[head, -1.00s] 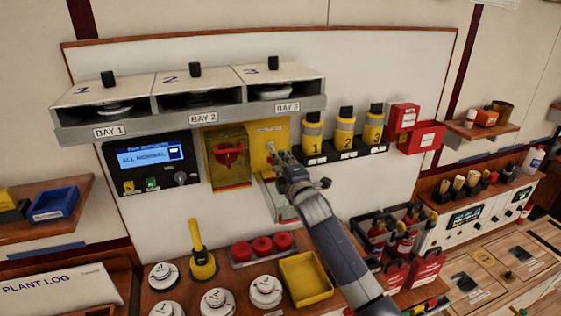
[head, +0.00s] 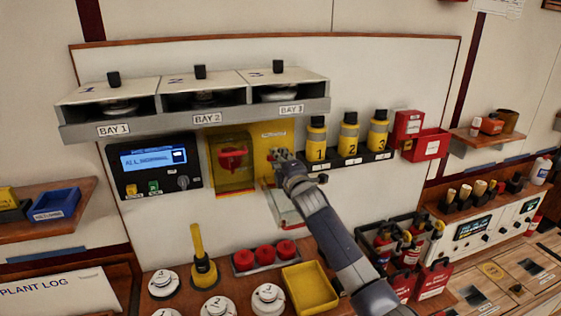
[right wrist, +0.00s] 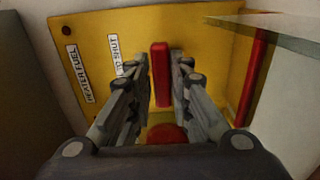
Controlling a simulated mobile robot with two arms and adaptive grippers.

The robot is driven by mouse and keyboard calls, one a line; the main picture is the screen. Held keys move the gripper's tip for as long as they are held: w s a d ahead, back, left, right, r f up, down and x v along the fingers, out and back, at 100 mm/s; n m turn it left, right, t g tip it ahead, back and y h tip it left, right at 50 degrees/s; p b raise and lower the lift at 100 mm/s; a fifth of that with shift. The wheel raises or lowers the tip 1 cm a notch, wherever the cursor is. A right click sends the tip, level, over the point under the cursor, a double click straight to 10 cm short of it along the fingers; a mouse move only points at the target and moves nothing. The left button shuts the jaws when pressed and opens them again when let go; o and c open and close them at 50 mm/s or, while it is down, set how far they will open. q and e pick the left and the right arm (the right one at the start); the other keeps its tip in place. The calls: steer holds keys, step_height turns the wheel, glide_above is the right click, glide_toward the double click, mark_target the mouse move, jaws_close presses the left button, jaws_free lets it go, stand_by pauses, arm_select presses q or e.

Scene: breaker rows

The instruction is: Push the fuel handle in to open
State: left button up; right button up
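The fuel handle (right wrist: 160,75) is a red upright bar on a yellow panel (right wrist: 210,50), which carries a "HEATER FUEL" label in the right wrist view. In the head view the yellow panel (head: 268,133) is right of the covered red switch, and my right gripper hides most of its lower part. My right gripper (right wrist: 162,75) is open, with one finger on each side of the red bar and small gaps showing. Whether the fingertips touch the panel I cannot tell. A round red part (right wrist: 167,133) shows lower between the fingers. My left gripper is not in view.
A clear cover over a red switch (head: 233,160) is just left of the panel. A clear plate (right wrist: 285,28) juts out at the right wrist view's upper right. Numbered yellow cylinders (head: 348,138) stand right. The bay shelf (head: 205,118) overhangs above; a yellow tray (head: 310,288) lies below.

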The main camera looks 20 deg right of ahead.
steer(key=shift+o, duration=0.6)
steer(key=shift+w+f, duration=0.15)
steer(key=shift+w, duration=0.1)
steer(key=shift+s, duration=0.15)
steer(key=s, duration=1.1)
steer(key=shift+s+d, duration=0.2)
steer(key=shift+s, duration=0.15)
